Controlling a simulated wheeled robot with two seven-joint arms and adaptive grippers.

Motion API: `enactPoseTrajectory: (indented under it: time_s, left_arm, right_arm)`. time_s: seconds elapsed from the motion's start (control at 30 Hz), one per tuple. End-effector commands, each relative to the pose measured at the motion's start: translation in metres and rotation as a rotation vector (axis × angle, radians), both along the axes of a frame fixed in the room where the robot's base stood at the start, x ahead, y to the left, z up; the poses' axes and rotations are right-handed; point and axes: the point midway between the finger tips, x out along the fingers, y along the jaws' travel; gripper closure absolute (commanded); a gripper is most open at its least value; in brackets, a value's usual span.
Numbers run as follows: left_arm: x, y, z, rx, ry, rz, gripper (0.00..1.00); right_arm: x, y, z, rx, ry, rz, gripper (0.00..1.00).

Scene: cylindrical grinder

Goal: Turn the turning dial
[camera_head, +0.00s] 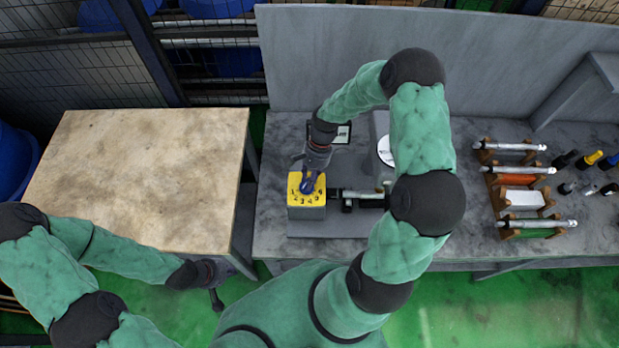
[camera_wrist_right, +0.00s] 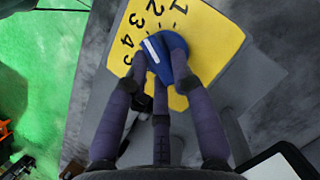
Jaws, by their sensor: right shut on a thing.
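The turning dial is a blue knob (camera_wrist_right: 158,60) with a white pointer line, on a yellow face (camera_wrist_right: 215,45) with black numbers. In the head view the yellow face (camera_head: 307,200) tops a grey block on the grinder. My right gripper (camera_head: 308,184) reaches down onto the dial. Its fingers (camera_wrist_right: 155,75) are closed around the blue knob. My left gripper (camera_head: 215,290) hangs low beside the wooden table's front edge, away from the dial; its fingers are too small to judge.
The grinder's spindle (camera_head: 358,196) lies just right of the dial. A grey bench (camera_head: 440,255) carries wooden racks with metal shafts (camera_head: 515,170) at right. Several small bottles (camera_head: 590,160) stand at far right. A bare wooden table (camera_head: 140,170) is at left.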

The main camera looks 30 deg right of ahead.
Motion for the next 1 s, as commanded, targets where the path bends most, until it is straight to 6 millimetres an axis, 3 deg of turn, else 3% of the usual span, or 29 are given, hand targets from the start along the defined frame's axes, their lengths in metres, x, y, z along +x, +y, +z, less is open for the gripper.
enactPoseTrajectory:
  time_s: [0.4, 0.97, 1.0]
  left_arm:
    - [0.0000, 0.0000, 0.0009, 0.000, 0.000, 0.000, 1.00]
    - [0.0000, 0.0000, 0.0012, 0.000, 0.000, 0.000, 1.00]
    - [0.0000, 0.0000, 0.0012, 0.000, 0.000, 0.000, 1.00]
  right_arm:
    - [-0.0043, 0.0008, -0.0005, 0.001, 0.004, -0.222, 1.00]
    - [-0.0050, 0.0016, -0.0006, 0.002, 0.005, -0.262, 1.00]
    - [-0.0050, 0.0016, -0.0006, 0.002, 0.005, -0.262, 0.72]
